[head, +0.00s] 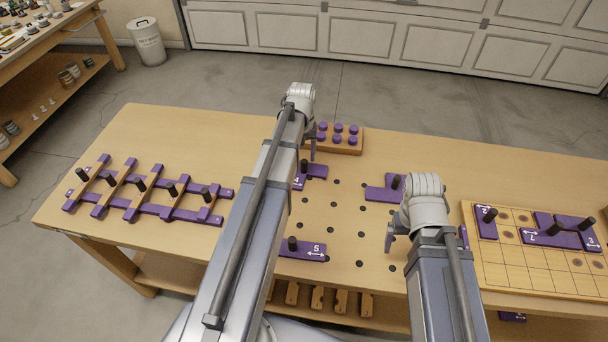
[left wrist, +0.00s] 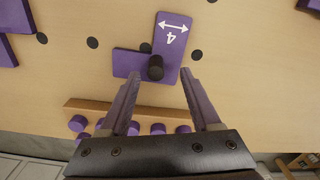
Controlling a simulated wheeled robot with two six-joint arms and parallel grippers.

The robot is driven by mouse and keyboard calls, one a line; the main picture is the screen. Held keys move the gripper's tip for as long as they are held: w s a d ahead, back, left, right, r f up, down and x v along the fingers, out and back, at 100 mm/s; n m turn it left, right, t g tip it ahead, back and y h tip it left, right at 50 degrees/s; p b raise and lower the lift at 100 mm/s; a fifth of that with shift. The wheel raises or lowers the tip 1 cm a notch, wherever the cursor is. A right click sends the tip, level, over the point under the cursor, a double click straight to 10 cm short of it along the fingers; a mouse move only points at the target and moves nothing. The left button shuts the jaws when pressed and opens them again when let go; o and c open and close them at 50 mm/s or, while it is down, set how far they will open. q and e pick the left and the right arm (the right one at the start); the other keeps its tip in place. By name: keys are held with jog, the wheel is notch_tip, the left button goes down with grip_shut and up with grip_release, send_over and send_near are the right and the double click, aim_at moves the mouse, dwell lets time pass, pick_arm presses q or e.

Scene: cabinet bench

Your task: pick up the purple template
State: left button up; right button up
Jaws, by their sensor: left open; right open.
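A purple L-shaped template marked 4 (head: 316,171) lies on the bench near its far side, partly hidden by my left arm. In the left wrist view the template (left wrist: 171,32) shows its white 4, a double arrow and an upright black knob (left wrist: 155,68). My left gripper (head: 309,155) is open and empty, above the template. In the left wrist view its fingertips (left wrist: 161,76) lie on either side of the knob, apart from it. My right gripper (head: 391,240) is open and empty over the right part of the bench. Other purple templates include one marked 5 (head: 303,251).
A wooden block with purple pegs (head: 347,147) stands just beyond the template. A purple template (head: 376,193) lies near my right gripper. A gridded board (head: 510,278) holds more templates at right. A purple lattice (head: 150,211) lies at left. Dark holes dot the middle.

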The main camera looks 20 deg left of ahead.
aim_at(304, 161)
pick_arm(q)
jog(key=shift+w+d+f+b, duration=0.1)
jog(key=shift+d+f+b, duration=0.05)
jog(key=shift+f+b, duration=1.2)
jog(key=shift+w+d+f+b, duration=0.1)
jog(key=shift+f+b, duration=1.2)
pick_arm(e)
jog(key=shift+f, duration=2.6)
pick_arm(q)
jog(key=shift+r, duration=0.1)
pick_arm(e)
jog(key=shift+r, duration=0.1)
pick_arm(q)
jog(key=shift+c, duration=0.2)
grip_shut()
